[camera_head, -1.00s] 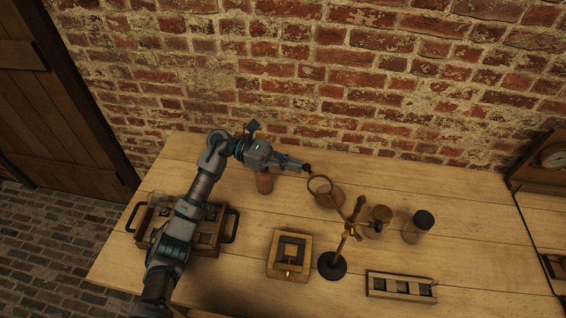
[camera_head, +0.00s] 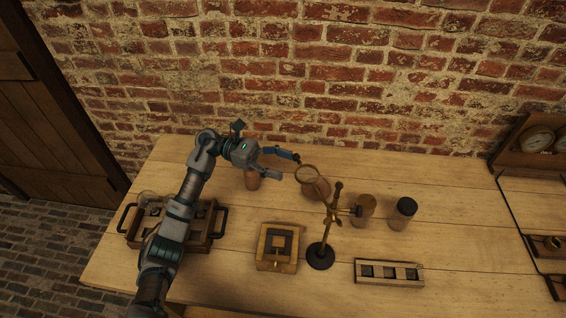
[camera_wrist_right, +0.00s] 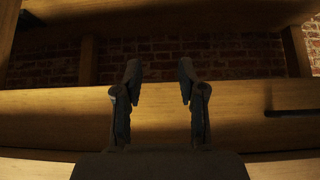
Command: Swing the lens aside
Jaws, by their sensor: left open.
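The lens (camera_head: 307,174) is a round glass in a brass ring, held on an arm of a brass stand (camera_head: 331,216) with a dark round base (camera_head: 320,256). In the head view my left gripper (camera_head: 290,168) is open, its fingers spread just left of the lens ring. The fingers look empty; whether one touches the ring I cannot tell. In the right wrist view my right gripper (camera_wrist_right: 160,84) is open and empty, with its two fingers apart. It does not show in the head view.
A tan jar (camera_head: 364,206) and a dark-lidded jar (camera_head: 402,215) stand right of the stand. A square wooden box (camera_head: 278,265), a slotted rack (camera_head: 364,281) and a handled tray (camera_head: 216,228) lie on the table.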

